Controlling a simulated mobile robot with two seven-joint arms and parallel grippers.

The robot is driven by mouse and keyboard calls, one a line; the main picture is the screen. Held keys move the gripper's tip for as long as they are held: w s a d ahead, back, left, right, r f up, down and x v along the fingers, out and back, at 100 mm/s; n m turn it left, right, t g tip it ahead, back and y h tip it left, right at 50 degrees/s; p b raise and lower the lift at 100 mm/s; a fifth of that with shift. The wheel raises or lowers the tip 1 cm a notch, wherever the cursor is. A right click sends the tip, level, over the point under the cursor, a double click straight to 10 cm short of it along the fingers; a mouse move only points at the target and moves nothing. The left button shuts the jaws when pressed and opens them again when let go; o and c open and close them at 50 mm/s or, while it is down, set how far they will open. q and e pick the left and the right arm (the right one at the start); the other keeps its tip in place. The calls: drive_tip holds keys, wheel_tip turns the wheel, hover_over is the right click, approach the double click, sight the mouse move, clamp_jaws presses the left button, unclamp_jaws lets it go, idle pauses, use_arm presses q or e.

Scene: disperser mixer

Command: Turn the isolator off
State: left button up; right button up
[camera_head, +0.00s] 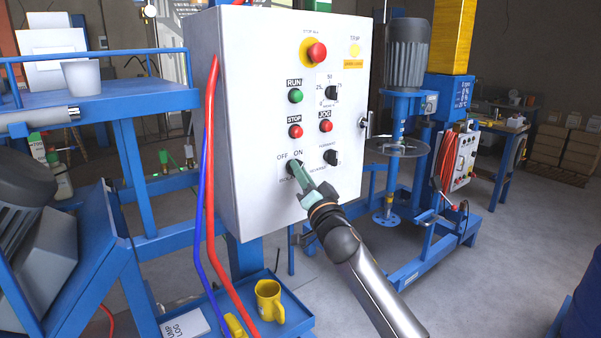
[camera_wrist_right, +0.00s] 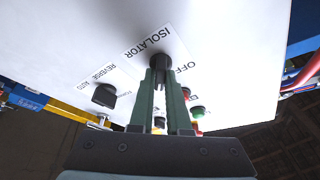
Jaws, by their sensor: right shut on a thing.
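The isolator knob (camera_head: 291,168) is a small black rotary knob low on the front of the white control panel (camera_head: 245,200), under the OFF and ON labels. My right gripper (camera_head: 299,173) reaches it from the lower right. In the right wrist view the two green fingertips (camera_wrist_right: 162,76) are closed around the dark knob (camera_wrist_right: 160,61), one on each side. The ISOLATOR label shows beside it. The fingers partly cover the knob, so I cannot tell whether it points to OFF or ON. My left gripper is not in view.
Above the knob are a green RUN button (camera_head: 296,96), red STOP (camera_head: 295,131) and JOG (camera_head: 326,126) buttons, and a red emergency stop (camera_head: 317,52). A black forward/reverse knob (camera_head: 331,158) sits to the right. Red and blue cables hang at the panel's left.

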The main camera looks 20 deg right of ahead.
clamp_jaws()
drive_tip(key=shift+f+n, duration=0.1)
drive_tip(key=shift+n, duration=0.2)
drive_tip(key=shift+w+d+n+g+y+p, duration=0.1)
drive_tip(key=shift+n+g+y+p, duration=0.5)
drive_tip(key=shift+n+y, duration=2.1)
drive_tip(key=shift+s+d+n+g+y+p, duration=0.1)
drive_tip(key=shift+n+g+y+p, duration=0.45)
drive_tip(key=shift+n, duration=4.1)
drive_tip(key=shift+w+d+n+g+y+p, duration=0.1)
drive_tip(key=shift+n+g+y+p, duration=0.45)
drive_tip(key=shift+n+y, duration=2.25)
drive_tip(key=shift+a+n+h, duration=0.1)
drive_tip(key=shift+n+h, duration=0.75)
drive_tip(key=shift+n, duration=0.2)
drive_tip(key=o, duration=0.6)
unclamp_jaws()
